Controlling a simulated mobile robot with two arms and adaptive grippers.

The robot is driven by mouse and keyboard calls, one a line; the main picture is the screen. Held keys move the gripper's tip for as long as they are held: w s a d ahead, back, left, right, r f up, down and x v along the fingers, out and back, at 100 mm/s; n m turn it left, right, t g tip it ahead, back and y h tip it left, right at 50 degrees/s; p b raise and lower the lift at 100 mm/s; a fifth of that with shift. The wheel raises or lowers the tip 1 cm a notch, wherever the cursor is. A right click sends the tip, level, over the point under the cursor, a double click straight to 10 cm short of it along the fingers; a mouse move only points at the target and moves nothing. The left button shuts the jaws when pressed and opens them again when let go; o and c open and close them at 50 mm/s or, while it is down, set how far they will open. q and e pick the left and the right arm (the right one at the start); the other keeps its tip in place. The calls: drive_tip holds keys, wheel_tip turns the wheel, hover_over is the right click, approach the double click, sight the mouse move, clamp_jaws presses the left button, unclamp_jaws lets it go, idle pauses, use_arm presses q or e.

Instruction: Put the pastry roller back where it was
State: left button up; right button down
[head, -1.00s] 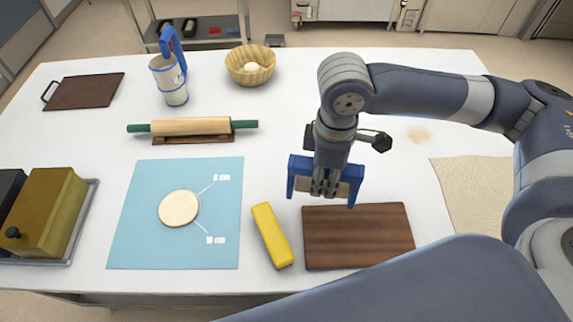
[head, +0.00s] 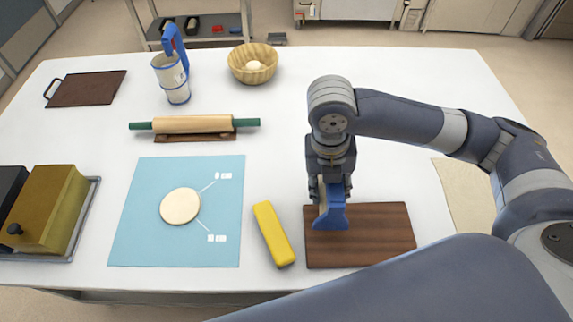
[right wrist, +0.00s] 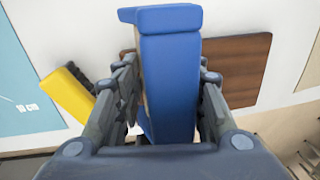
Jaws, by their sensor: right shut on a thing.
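The pastry roller (head: 331,212) is a blue-framed tool with a pale part largely hidden by my right gripper. My right gripper (head: 331,188) points down and is shut on it. It holds the roller over the left part of the dark brown wooden board (head: 375,237). I cannot tell whether the roller touches the board. In the right wrist view the roller's blue side (right wrist: 170,75) stands between the two fingers, with the board behind it. My left gripper is not in view.
A yellow block (head: 273,234) lies left of the board. Farther left is a blue mat (head: 135,230) with a dough disc (head: 180,206). A green-handled rolling pin (head: 193,124) rests on a wooden stand behind. A beige cloth (head: 466,190) lies right. The table's centre is clear.

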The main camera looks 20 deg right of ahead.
drive_tip(key=shift+w+a+n, duration=0.15)
drive_tip(key=shift+w+n, duration=0.15)
drive_tip(key=shift+w, duration=0.2)
drive_tip(key=w+a+p, duration=0.1)
drive_tip(key=w, duration=0.3)
drive_tip(key=w+a+f+p, duration=0.1)
drive_tip(key=w+a, duration=0.1)
drive_tip(key=w, duration=0.3)
drive_tip(key=w+a+p, duration=0.1)
drive_tip(key=w, duration=0.4)
drive_tip(key=shift+w+a+f+p, duration=0.15)
drive_tip(key=shift+a+f+p, duration=0.05)
drive_tip(key=shift+a+p, duration=0.1)
wheel_tip(320, 180, down, 3)
drive_tip(key=shift+f+p, duration=0.1)
drive_tip(key=shift+p, duration=0.6)
drive_tip(key=shift+f, duration=0.2)
drive_tip(key=c, duration=1)
unclamp_jaws()
drive_tip(key=shift+c, duration=0.2)
wheel_tip(320, 180, up, 12)
drive_tip(key=a+b, duration=0.1)
drive_tip(key=b, duration=0.2)
drive_tip(key=shift+w+a, duration=0.15)
